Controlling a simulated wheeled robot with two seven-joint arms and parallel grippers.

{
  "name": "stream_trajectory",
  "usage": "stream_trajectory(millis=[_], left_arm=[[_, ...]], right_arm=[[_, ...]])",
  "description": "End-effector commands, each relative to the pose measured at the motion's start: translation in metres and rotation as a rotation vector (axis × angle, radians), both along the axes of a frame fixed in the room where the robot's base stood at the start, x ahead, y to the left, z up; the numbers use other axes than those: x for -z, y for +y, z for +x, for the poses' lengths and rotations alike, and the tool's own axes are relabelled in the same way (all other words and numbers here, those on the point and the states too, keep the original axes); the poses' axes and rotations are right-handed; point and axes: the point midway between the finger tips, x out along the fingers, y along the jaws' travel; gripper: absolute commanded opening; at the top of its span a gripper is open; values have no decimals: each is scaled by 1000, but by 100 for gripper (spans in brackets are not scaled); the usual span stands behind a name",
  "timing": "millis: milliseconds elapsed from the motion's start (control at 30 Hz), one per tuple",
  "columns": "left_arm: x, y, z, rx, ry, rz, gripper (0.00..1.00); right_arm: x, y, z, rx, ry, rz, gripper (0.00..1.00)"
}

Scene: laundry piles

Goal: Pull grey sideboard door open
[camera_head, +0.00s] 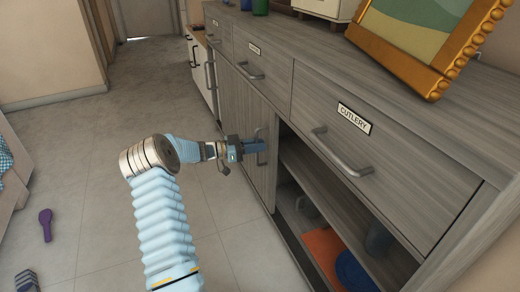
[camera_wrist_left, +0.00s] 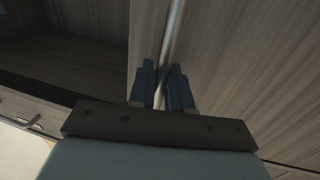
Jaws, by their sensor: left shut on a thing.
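The grey sideboard (camera_head: 310,75) runs along the right of the head view, with drawers above and doors below. Its grey door (camera_head: 249,115) stands beside an open compartment. My left gripper (camera_head: 260,147) is at the door's upright bar handle (camera_head: 262,158). In the left wrist view, the two dark fingers (camera_wrist_left: 164,88) are shut around the metal bar handle (camera_wrist_left: 172,38), with the wood door panel (camera_wrist_left: 148,35) behind it. My right gripper is in neither view.
The open compartment has a shelf (camera_head: 325,193) and holds an orange item (camera_head: 326,252) and a blue round item (camera_head: 354,272). A gold picture frame (camera_head: 420,75) stands on top. A purple brush-like item (camera_head: 46,224) lies on the floor at left. Floor (camera_head: 95,150) left of the sideboard is mostly clear.

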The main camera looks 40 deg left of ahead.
Motion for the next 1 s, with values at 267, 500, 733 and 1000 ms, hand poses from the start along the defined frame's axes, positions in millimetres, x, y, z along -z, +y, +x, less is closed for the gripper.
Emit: stream_trajectory(millis=[267,500,733,1000], left_arm=[[1,7,3,0,3,1,0],[1,7,2,1,3,1,31],[1,6,3,2,2,0,31],[0,24,-19,-1,4,2,31]], right_arm=[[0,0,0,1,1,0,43],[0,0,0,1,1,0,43],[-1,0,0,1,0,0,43],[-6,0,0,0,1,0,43]])
